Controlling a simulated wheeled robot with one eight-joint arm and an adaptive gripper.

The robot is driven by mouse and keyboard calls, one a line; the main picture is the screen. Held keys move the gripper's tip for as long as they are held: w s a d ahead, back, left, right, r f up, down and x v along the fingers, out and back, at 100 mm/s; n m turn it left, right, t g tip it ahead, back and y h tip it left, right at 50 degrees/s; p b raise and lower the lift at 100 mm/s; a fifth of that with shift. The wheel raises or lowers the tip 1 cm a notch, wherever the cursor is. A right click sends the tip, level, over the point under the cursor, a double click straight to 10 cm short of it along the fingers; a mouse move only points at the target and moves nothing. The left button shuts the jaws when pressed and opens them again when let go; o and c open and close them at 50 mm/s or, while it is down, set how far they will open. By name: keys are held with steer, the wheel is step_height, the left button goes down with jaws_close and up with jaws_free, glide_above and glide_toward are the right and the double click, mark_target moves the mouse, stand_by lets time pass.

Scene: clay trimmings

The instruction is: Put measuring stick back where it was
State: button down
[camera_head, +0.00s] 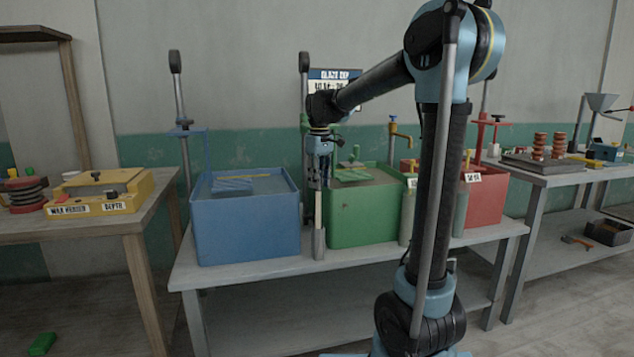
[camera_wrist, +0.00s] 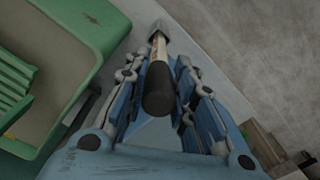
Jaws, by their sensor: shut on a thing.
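The measuring stick shows in the head view as a thin pale rod (camera_head: 318,203) hanging upright below my gripper (camera_head: 320,172). In the wrist view its dark rounded handle (camera_wrist: 158,92) lies between the two blue fingers of my gripper (camera_wrist: 159,76), which is shut on it.
The blue tub (camera_head: 245,225) stands left of the stick, the green tub (camera_head: 362,215) close right, and the red tub (camera_head: 487,200) farther right. More grey tubes stand by the green and red tubs. Bare bench (camera_head: 260,270) lies in front.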

steer(key=c, duration=1.3)
jaws_free()
steer(key=shift+c, duration=0.2)
step_height(320, 180, up, 12)
steer(key=shift+r, duration=0.1)
